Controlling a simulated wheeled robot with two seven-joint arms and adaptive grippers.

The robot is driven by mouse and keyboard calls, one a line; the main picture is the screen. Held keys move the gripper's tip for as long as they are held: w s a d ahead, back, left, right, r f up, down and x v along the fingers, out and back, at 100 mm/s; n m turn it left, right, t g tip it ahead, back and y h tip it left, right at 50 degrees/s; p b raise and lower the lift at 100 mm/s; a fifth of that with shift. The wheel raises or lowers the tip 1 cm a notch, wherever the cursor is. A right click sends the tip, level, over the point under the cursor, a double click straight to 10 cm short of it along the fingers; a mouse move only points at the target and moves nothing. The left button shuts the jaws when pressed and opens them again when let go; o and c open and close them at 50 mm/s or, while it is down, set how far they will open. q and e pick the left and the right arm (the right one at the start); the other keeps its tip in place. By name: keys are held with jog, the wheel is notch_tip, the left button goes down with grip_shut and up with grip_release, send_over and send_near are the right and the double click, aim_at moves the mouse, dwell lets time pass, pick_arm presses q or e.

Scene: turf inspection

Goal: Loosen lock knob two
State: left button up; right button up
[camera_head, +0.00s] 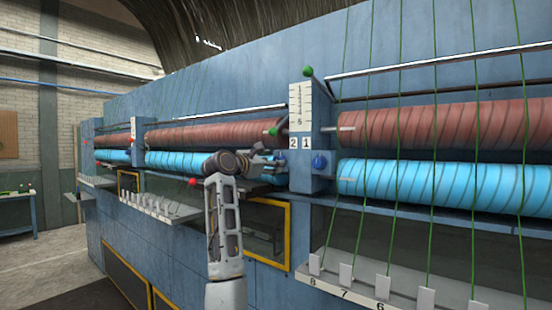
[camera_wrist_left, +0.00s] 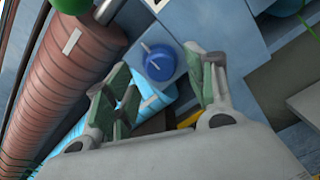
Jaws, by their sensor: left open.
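The post (camera_head: 302,112) between the rollers carries the labels 2 and 1. A blue knob (camera_head: 319,162) sits below label 1. The area below label 2 is partly covered by my left gripper (camera_head: 266,163), which is at the post's left side. In the left wrist view, a round blue knob (camera_wrist_left: 158,63) with a white pointer line sits on a blue panel. My left gripper (camera_wrist_left: 164,82) is open, with one finger on each side of this knob in the picture. The knob appears beyond the fingertips, and I see no contact. Its number is not visible there.
Red rollers (camera_head: 445,126) run above blue rollers (camera_head: 440,183) on both sides of the post. Green cords (camera_head: 435,150) hang in front at the right. A green ball-ended lever (camera_head: 308,72) tops the post. A ledge (camera_head: 390,296) with numbered tabs projects below.

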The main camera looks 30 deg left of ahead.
pick_arm(q)
jog(key=shift+w+d+p, duration=0.15)
jog(key=shift+w+p, duration=0.3)
jog(key=shift+w, duration=1.2)
jog(key=c, duration=1.1)
jog(key=shift+o, duration=0.2)
